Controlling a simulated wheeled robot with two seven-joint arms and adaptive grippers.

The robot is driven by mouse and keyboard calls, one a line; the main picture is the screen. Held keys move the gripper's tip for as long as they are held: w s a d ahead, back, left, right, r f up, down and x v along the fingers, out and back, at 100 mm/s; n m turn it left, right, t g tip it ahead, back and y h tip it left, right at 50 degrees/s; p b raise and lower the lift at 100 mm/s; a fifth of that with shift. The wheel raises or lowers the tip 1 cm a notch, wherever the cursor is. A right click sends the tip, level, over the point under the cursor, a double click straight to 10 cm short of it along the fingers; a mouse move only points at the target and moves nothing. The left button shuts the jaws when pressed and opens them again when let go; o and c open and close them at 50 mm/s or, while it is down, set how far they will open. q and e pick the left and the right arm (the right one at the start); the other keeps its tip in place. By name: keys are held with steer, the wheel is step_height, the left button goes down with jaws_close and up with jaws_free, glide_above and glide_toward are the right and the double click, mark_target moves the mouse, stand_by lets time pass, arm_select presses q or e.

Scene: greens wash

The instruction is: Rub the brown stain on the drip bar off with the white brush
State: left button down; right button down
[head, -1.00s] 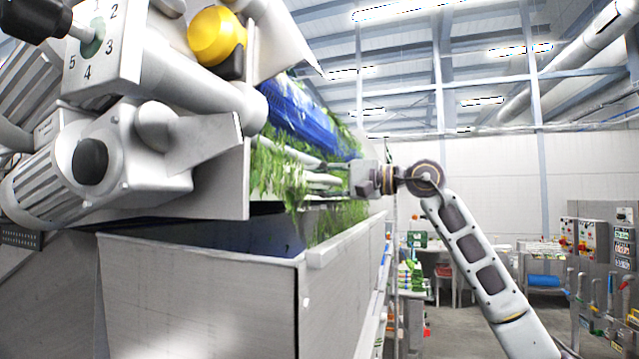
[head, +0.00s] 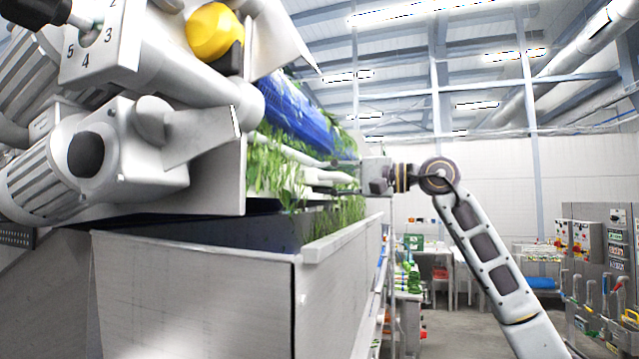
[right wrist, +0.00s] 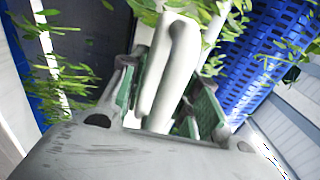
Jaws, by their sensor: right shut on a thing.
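My right gripper (head: 374,176) is at the right end of the machine's opening, beside the greens, its fingertips largely hidden in the head view. In the right wrist view the gripper (right wrist: 166,98) has its green-padded fingers shut on a smooth white looped thing, which I take as the white brush (right wrist: 172,62). Its bristles are not visible. Pale bars (head: 290,150) run along the opening under the blue drum; I cannot tell for sure which is the drip bar. I cannot make out the brown stain.
A blue perforated drum (head: 305,118) with leafy greens (head: 275,172) clinging around it lies above a grey metal tank (head: 200,295). A motor housing (head: 95,160) and yellow knob (head: 215,32) stick out at the left. Open floor and control cabinets (head: 585,240) lie to the right.

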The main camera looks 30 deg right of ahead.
mark_target(348, 179)
steer(key=shift+b+v, duration=0.4)
steer(key=shift+v, duration=1)
steer(key=shift+b+v, duration=0.4)
steer(key=shift+v, duration=1.05)
